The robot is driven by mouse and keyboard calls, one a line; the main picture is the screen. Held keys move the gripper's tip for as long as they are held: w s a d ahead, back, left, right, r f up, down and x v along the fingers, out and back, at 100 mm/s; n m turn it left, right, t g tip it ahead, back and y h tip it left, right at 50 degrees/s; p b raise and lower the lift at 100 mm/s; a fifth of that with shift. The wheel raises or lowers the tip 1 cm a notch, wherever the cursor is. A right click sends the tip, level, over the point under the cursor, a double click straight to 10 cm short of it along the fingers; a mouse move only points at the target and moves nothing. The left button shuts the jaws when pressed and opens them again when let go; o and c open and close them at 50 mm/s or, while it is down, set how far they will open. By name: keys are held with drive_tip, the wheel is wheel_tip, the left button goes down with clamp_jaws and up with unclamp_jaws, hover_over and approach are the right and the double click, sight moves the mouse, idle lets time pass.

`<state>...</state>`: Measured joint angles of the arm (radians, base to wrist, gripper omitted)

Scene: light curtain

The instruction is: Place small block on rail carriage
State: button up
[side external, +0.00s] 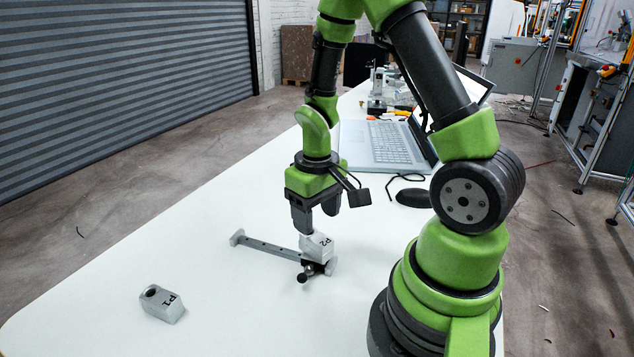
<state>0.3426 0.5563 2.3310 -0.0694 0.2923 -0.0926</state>
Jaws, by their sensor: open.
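A light grey block marked P2 (318,246) sits on the dark carriage (313,268) at the near right end of the grey rail (266,245). My gripper (316,220) is open and points down just above the P2 block. Its fingertips are close to the block's top; I cannot tell whether they touch it. A second grey block marked P1 (163,304), with a round hole in its end, lies on the white table (215,285) at the front left, apart from the rail.
An open laptop (385,147) stands behind the rail, with a black mouse (412,198) and a cable to its right. Small tools and a grey device (377,95) are at the far end. The table left of the rail and around P1 is clear.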

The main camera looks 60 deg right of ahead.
wheel_tip(320, 180, up, 7)
wheel_tip(320, 180, up, 8)
drive_tip(key=t, duration=0.3)
hover_over(316, 237)
drive_tip(key=s+a, duration=0.2)
drive_tip(key=a, duration=0.3)
drive_tip(key=s+a+r+t+y, duration=0.2)
drive_tip(key=s+a+r+t, duration=0.2)
drive_tip(key=s+a+r, duration=0.1)
drive_tip(key=shift+s+a+r, duration=0.15)
drive_tip(key=shift+s+r, duration=0.1)
drive_tip(key=shift+r, duration=0.3)
